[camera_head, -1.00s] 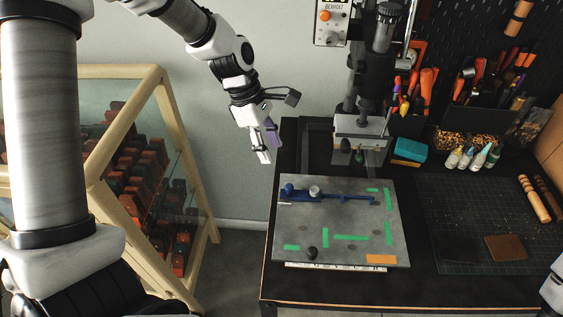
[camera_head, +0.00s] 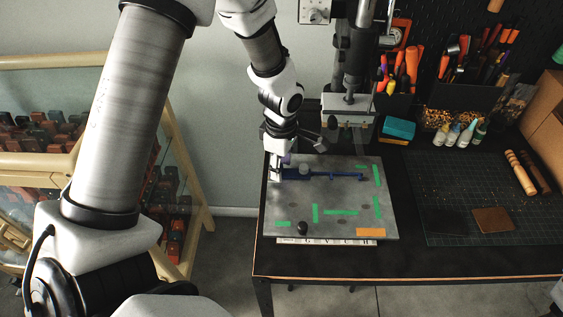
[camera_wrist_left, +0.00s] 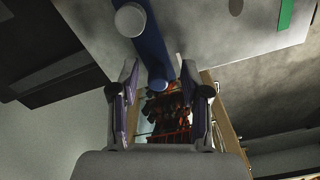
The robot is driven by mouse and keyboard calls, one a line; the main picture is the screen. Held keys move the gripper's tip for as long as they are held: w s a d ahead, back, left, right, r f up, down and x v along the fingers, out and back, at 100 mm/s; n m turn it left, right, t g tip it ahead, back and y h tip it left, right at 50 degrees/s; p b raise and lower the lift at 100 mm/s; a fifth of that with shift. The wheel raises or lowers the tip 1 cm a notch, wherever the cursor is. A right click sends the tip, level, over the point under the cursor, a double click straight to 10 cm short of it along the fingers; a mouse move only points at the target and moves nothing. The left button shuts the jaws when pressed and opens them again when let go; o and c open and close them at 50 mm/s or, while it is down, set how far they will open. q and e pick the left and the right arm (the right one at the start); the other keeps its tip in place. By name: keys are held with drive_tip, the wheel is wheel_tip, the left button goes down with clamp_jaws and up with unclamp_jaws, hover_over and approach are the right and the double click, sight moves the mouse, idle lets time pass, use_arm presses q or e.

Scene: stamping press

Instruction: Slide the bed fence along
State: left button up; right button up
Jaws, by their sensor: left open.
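The bed fence (camera_head: 335,175) is a long blue bar lying across the grey press bed (camera_head: 345,226), with a silver round knob (camera_head: 304,169) on it. My left gripper (camera_head: 276,174) is at the fence's left end, partly covering that end. In the left wrist view the blue fence (camera_wrist_left: 148,45) runs toward the open fingers (camera_wrist_left: 159,74), and its end lies between the fingertips in the picture. I cannot tell whether they touch it. A pale round knob (camera_wrist_left: 130,20) shows farther along. My right gripper is out of view.
Green strips (camera_head: 341,212), an orange patch (camera_head: 371,232) and a black knob (camera_head: 302,228) are on the bed. The press head (camera_head: 348,104) stands behind it. A cutting mat (camera_head: 440,190) lies to the right, and a glass-sided cabinet (camera_head: 178,150) stands left.

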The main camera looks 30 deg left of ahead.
use_arm(q)
drive_tip(key=shift+a+f, duration=0.15)
drive_tip(key=shift+a, duration=0.2)
clamp_jaws()
drive_tip(key=shift+w+b, duration=0.1)
drive_tip(key=shift+b, duration=0.25)
unclamp_jaws()
drive_tip(key=shift+d, duration=0.1)
drive_tip(key=shift+r, duration=0.2)
wheel_tip(320, 180, up, 12)
